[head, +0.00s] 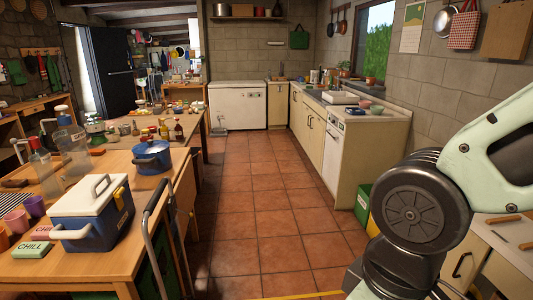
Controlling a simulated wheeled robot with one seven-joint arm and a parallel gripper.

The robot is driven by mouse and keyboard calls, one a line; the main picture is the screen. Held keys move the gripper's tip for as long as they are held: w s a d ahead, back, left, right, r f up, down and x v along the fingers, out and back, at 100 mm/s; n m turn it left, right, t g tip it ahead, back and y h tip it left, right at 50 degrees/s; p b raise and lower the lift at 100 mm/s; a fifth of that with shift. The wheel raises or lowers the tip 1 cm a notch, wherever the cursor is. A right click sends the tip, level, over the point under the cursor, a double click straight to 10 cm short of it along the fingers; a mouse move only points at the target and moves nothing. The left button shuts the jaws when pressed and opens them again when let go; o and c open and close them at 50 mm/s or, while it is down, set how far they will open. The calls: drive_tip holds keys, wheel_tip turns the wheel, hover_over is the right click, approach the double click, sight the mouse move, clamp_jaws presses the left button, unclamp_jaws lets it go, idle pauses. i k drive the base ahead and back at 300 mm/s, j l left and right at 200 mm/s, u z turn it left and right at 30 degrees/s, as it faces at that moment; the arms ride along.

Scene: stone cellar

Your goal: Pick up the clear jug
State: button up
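Clear vessels stand on the wooden table at the left in the head view. One clear, tall vessel (48,178) stands behind the blue-and-white cool box. Another clear vessel (74,140) stands a little further back. Both look jug-like, but they are small and partly overlapped by other items, so I cannot tell which is the clear jug. My arm shows at the right, folded, well away from the table. My gripper is out of the picture.
The wooden table (95,262) also holds a cool box (90,215), a blue pot (151,157), cups and bottles. A hand truck (152,240) stands at its right edge. The tiled floor (255,205) is clear down the middle. A kitchen counter (370,122) lines the right.

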sight(320, 79)
drive_tip(key=i+j+z, duration=0.2)
drive_tip(key=i, duration=2.5)
drive_tip(key=i+l+u, duration=0.15)
drive_tip(key=i, duration=0.5)
drive_tip(key=i+l, duration=0.1)
drive_tip(key=i, duration=0.6)
drive_tip(key=i+u, duration=0.35)
drive_tip(key=i, duration=1.7)
drive_tip(key=i+j+z, duration=0.1)
drive_tip(key=i+z, duration=0.15)
drive_tip(key=i, duration=3.55)
drive_tip(key=i+z, duration=0.3)
drive_tip(key=i, duration=0.15)
drive_tip(key=i+j+z, duration=0.25)
drive_tip(key=i, duration=0.15)
drive_tip(key=i+z, duration=0.15)
drive_tip(key=z, duration=0.25)
drive_tip(key=i+z, duration=0.2)
drive_tip(key=z, duration=0.2)
drive_tip(key=i+z, duration=0.2)
drive_tip(key=z, duration=0.25)
drive_tip(key=i+j+z, duration=0.1)
drive_tip(key=z, duration=0.3)
drive_tip(key=i+j+z, duration=0.15)
drive_tip(key=i+z, duration=0.15)
drive_tip(key=z, duration=0.15)
